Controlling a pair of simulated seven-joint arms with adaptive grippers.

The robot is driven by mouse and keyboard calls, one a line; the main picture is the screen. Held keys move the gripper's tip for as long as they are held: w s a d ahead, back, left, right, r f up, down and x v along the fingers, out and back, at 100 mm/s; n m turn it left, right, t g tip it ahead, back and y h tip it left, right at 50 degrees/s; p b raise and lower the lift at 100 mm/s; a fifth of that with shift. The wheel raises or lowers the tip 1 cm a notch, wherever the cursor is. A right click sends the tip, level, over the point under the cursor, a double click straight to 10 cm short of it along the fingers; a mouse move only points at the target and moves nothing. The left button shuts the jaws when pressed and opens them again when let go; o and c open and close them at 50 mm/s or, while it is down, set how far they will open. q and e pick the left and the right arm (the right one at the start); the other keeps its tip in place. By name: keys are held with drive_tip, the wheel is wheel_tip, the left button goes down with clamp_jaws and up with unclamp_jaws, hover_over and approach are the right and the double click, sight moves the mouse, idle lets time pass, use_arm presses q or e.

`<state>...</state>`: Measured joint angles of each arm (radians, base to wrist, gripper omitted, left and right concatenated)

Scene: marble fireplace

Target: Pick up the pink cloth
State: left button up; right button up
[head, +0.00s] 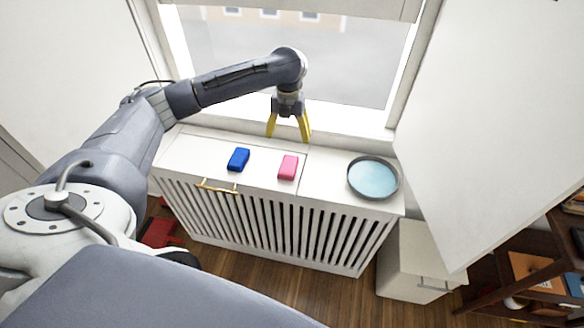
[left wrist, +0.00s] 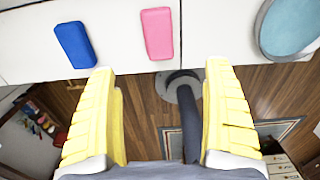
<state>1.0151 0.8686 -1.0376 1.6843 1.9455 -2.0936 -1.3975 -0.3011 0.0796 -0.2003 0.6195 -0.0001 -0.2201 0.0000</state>
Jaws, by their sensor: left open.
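The pink cloth (head: 288,167) is a small block-like piece lying on the white cabinet top, right of a blue one. My left gripper (head: 288,134) is open and empty, behind the pink cloth and toward the window, with its yellow fingers pointing down. In the left wrist view the pink cloth (left wrist: 157,33) lies beyond the fingertips, between their lines. The open yellow fingers of my left gripper (left wrist: 160,70) show apart there with nothing between them. My right gripper is not in view.
A blue block-like piece (head: 238,159) lies left of the pink cloth. A round pan with a light blue inside (head: 373,178) stands at the right end of the slatted white cabinet (head: 325,190). The window (head: 350,60) is close behind.

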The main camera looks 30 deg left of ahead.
sight(288, 164)
use_arm(q)
wheel_tip(288, 164, down, 11)
drive_tip(key=shift+w+a+f, duration=0.1)
drive_tip(key=shift+f, duration=1.25)
drive_tip(key=shift+a+f, duration=0.1)
drive_tip(key=shift+f, duration=1.2)
drive_tip(key=c, duration=1.2)
